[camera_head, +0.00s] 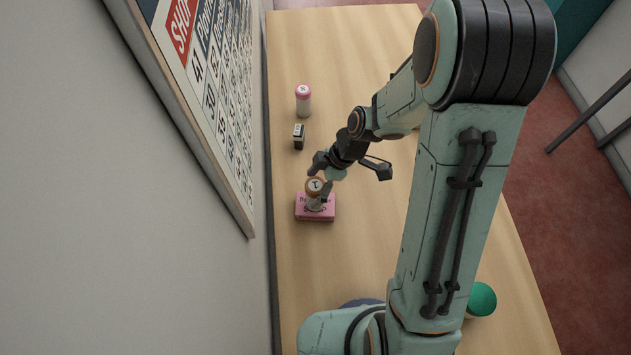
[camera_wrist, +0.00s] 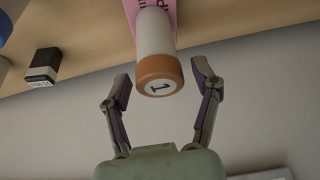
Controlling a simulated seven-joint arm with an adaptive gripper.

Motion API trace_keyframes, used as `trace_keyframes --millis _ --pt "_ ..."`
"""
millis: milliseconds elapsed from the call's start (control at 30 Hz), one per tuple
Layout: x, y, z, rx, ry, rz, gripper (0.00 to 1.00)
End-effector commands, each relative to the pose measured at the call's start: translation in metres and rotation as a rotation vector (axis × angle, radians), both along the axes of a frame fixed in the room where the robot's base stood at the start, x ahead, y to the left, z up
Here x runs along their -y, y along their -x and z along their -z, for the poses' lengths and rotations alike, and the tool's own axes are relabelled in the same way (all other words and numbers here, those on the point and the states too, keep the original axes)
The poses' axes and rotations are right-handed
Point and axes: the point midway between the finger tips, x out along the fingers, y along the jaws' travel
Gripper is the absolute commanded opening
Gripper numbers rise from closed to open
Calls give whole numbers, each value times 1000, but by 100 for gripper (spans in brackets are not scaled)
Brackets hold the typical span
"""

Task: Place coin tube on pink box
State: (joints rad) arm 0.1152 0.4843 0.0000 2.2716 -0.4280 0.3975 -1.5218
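The coin tube (camera_head: 313,201) is pale with an orange-brown cap marked 1. It appears to stand upright on the pink box (camera_head: 326,214), which lies flat on the counter. In the wrist view the coin tube (camera_wrist: 155,35) rises from in front of the pink box (camera_wrist: 133,9), and its base is hidden. My gripper (camera_head: 323,178) is at the tube's cap end. In the wrist view my gripper (camera_wrist: 161,79) is open, with one finger on each side of the cap and a small gap on both sides.
A small black and white box (camera_head: 299,137) and a white tube with a pink cap (camera_head: 303,101) stand farther along the counter (camera_head: 340,40). A green round thing (camera_head: 482,299) and a partly hidden blue thing (camera_head: 360,303) are at the near end. A wall sign (camera_head: 215,90) borders the left side.

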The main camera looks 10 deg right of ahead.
Motion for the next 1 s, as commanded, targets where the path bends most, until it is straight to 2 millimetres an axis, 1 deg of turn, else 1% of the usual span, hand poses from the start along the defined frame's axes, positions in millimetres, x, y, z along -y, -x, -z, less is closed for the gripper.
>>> trace_keyframes --millis 267,367,467,700,800,1000 --pt "0 0 -1 1 0 0 68" --pt "2 -1 -7 2 0 1 68" --pt "8 -2 -22 6 0 4 68" --pt "30 -1 -74 6 0 4 68" --pt "38 -1 -92 5 1 3 68" --pt "45 2 -113 -7 6 19 68"
